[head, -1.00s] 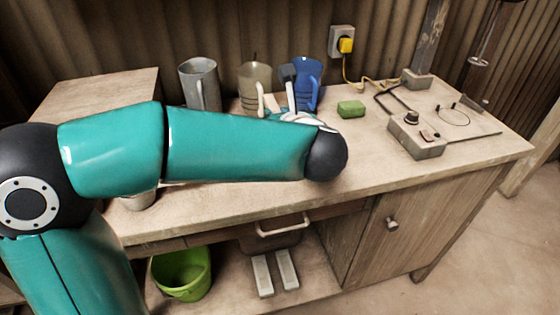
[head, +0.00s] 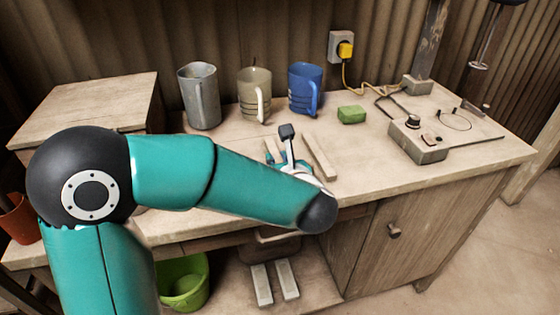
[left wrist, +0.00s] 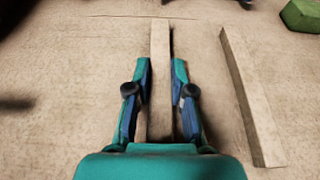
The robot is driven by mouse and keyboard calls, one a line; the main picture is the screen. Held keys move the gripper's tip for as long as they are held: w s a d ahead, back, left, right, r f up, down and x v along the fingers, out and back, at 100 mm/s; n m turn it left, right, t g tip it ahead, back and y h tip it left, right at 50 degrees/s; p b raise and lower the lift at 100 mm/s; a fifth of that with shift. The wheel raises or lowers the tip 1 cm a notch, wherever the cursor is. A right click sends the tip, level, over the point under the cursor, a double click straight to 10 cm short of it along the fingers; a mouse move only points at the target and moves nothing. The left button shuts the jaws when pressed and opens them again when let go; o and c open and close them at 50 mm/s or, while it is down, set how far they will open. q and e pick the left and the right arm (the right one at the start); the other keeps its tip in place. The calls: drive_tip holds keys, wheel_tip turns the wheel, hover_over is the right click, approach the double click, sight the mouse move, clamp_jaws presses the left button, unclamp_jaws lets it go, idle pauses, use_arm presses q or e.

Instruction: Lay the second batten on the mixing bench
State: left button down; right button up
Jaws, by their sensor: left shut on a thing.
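My left gripper (left wrist: 160,64) is shut on a pale wooden batten (left wrist: 160,95), which runs lengthwise between its fingers in the left wrist view. In the head view the left gripper (head: 280,160) is over the middle of the mixing bench (head: 235,195), mostly hidden by my forearm. An end of the held batten (head: 270,146) shows beside it. The batten is low over the bench; I cannot tell if it touches. Another batten (head: 320,157) lies on the bench to the right, roughly parallel and apart; it also shows in the left wrist view (left wrist: 250,95). My right gripper is not in view.
Grey (head: 200,97), beige (head: 254,96) and blue (head: 305,89) mugs stand along the back. A green block (head: 351,114) lies right of the blue mug. A control box (head: 419,140) with a cable stands farther right. Bench space right of the free batten is clear.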

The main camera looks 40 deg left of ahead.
use_arm(q)
drive_tip(key=shift+f, duration=0.1)
drive_tip(key=shift+f+b, duration=0.1)
drive_tip(key=shift+b, duration=0.2)
drive_tip(key=c, duration=1)
unclamp_jaws()
drive_tip(key=shift+p, duration=0.3)
drive_tip(key=shift+s+d+r, duration=0.15)
drive_tip(key=shift+d+r, duration=0.05)
drive_tip(key=v, duration=1.1)
drive_tip(key=shift+s+d+r, duration=0.1)
drive_tip(key=shift+s+r, duration=0.1)
drive_tip(key=shift+s, duration=0.05)
